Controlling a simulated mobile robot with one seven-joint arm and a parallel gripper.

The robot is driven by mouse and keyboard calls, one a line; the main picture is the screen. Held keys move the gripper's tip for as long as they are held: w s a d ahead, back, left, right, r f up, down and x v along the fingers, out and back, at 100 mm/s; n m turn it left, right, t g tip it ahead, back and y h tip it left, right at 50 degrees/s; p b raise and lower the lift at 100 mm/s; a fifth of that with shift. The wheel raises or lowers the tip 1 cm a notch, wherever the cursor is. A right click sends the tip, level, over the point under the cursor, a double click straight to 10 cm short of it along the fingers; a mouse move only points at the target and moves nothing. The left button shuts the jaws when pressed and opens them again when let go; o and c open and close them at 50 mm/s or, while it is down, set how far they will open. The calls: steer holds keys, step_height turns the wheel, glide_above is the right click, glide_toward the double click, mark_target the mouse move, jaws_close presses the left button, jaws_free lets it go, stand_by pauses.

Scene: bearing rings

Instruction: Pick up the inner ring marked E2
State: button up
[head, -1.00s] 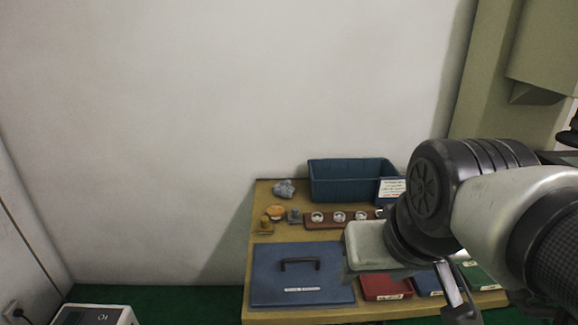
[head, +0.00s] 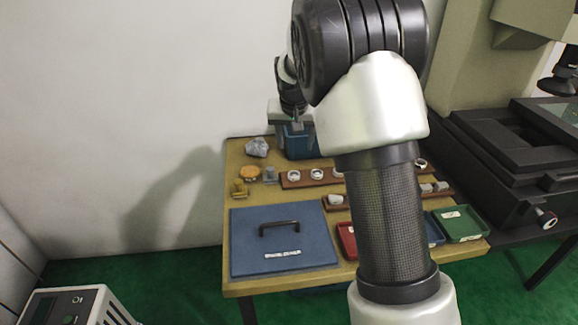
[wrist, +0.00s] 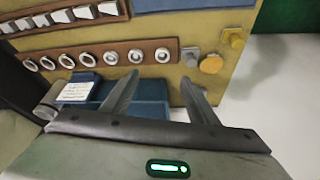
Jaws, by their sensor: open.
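Several pale rings stand in a row along a brown rack; in the head view, the leftmost ring (head: 293,175) and the rack (head: 303,182) show left of my arm, which hides the middle of the row. In the wrist view the whole row shows, with a ring (wrist: 162,55) at its right end. No ring marking is legible, so I cannot tell which is E2. My gripper (head: 297,124) is open and empty above the blue bin behind the rack. In the wrist view its fingers (wrist: 158,92) are spread, with the rings beyond them.
The blue bin (wrist: 150,107) lies under my gripper. A second rack (wrist: 40,26) holds several pale blocks. A blue case (head: 254,252) with a black handle, a red tray (head: 346,238) and a green tray (head: 460,222) line the front. A black machine (head: 480,150) stands right.

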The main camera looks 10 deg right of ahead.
steer(key=b, duration=0.3)
glide_toward(294, 175)
steer(key=shift+w+d+f, duration=0.35)
steer(key=shift+d+f, duration=0.2)
steer(key=shift+f, duration=0.25)
steer(key=shift+a+b+x, duration=0.2)
steer(key=shift+b+x, duration=0.15)
steer(key=shift+x, duration=1.05)
steer(key=shift+a+b+x, duration=0.2)
steer(key=shift+b+x, duration=0.1)
steer(key=shift+x, duration=1.05)
steer(key=shift+w, duration=0.1)
steer(key=shift+r, duration=0.1)
steer(key=c, duration=1.1)
